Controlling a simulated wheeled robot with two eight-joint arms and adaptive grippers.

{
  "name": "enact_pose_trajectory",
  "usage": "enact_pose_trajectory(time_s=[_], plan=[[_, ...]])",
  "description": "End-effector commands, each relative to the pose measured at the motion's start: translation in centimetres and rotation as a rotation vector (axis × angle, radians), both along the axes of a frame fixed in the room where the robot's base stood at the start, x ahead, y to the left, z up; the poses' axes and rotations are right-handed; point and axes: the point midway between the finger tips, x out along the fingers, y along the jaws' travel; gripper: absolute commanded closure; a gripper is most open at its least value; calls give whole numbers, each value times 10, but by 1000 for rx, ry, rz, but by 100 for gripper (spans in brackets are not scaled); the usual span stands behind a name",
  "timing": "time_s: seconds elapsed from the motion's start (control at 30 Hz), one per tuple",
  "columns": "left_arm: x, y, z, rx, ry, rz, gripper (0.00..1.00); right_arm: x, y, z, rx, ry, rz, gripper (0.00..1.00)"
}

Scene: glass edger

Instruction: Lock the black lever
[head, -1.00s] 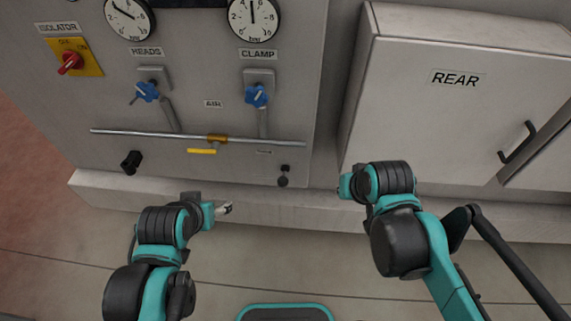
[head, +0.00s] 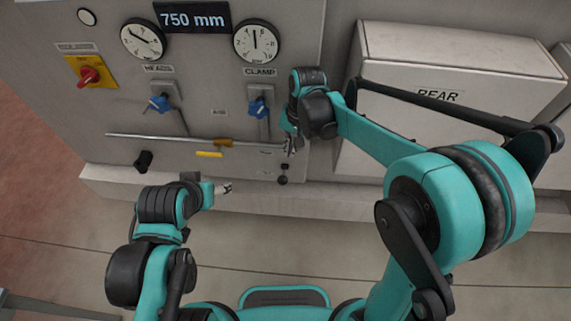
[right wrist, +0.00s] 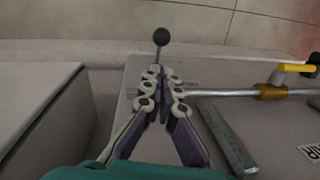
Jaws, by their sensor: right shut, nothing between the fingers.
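The black lever (head: 283,180), a short stem with a black ball end, sits low on the grey panel, near its right edge. In the right wrist view its black ball (right wrist: 161,36) shows just beyond my fingertips, with a short stem running towards them. My right gripper (head: 290,147) is just above the lever in the head view. In the right wrist view it (right wrist: 163,77) is shut and empty; its tips hide the stem's base, and I cannot tell whether they touch it. My left gripper (head: 226,188) is low, left of the lever; its fingers are too small to read.
A metal rail (head: 180,139) with a brown clamp (head: 226,142) and a yellow handle (head: 209,154) runs left of the lever. Blue knobs (head: 258,107) sit above it. A black knob (head: 144,160) is at the lower left. The REAR cabinet (head: 460,60) stands to the right.

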Motion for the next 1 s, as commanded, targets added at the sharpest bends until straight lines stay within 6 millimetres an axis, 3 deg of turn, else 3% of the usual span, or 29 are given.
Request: enact_pose_trajectory(time_s=[0.37, 0.8, 1.0], plan=[[0, 0, -2, 0, 0, 0, 33, 0, 1, -7, 0, -1, 1, 100], [0, 0, -16, 0, 0, 0, 33, 1, 11, -80, 0, -1, 1, 100], [0, 0, -18, 0, 0, 0, 33, 1, 13, -97, 0, -1, 1, 100]])
